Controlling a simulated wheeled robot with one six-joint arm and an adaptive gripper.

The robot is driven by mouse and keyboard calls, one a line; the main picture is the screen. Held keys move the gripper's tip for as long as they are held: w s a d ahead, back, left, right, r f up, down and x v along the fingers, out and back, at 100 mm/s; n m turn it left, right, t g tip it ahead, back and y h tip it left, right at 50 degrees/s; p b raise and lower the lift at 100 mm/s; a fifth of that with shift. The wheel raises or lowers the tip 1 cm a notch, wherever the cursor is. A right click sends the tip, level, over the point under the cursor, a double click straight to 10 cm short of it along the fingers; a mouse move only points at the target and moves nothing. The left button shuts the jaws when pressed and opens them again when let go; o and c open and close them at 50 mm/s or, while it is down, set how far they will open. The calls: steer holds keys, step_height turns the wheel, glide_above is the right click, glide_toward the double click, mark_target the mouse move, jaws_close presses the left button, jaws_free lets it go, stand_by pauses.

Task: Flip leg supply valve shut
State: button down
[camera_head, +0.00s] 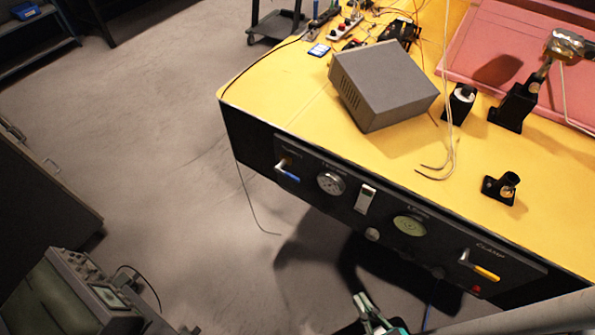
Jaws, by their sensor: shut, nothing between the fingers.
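A black control panel (345,212) runs along the front side of a yellow-topped table. At its left end is a small valve with a blue handle (288,172), which slants down to the right. At its right end is a valve with a yellow handle (486,272), also slanting down to the right. My gripper (361,298) is at the bottom edge, partly cut off. It is shut and empty, below the panel and apart from both valves.
Between the valves are a round gauge (331,183), a light switch plate (366,198) and a greenish dial (409,226). A grey box (385,84) and loose wires lie on the yellow tabletop (270,85). A grey instrument (85,290) stands lower left. Open floor lies left of the table.

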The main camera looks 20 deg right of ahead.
steer(key=w+d+f+n+g+y, duration=0.1)
steer(key=w+g+y, duration=0.15)
steer(key=w, duration=1.75)
steer(key=w+d+r+n+g+y, duration=0.1)
steer(key=w+d+r+n+g, duration=0.1)
steer(key=r, duration=0.4)
steer(key=w+d+r+n+g+y, duration=0.1)
steer(key=w+d+r+n, duration=0.1)
steer(key=w+r+n, duration=0.2)
steer(key=w+r, duration=0.3)
steer(key=shift+d+g, duration=0.35)
steer(key=shift+d, duration=0.05)
steer(key=shift+w+y, duration=0.15)
steer(key=shift+y, duration=0.1)
steer(key=x, duration=0.4)
steer(key=f+x, duration=0.1)
steer(key=x, duration=0.2)
steer(key=s+x, duration=0.1)
steer(key=x, duration=0.3)
steer(key=shift+w+d+f, duration=0.1)
steer(key=shift+d+f, duration=0.05)
steer(key=shift+f, duration=0.95)
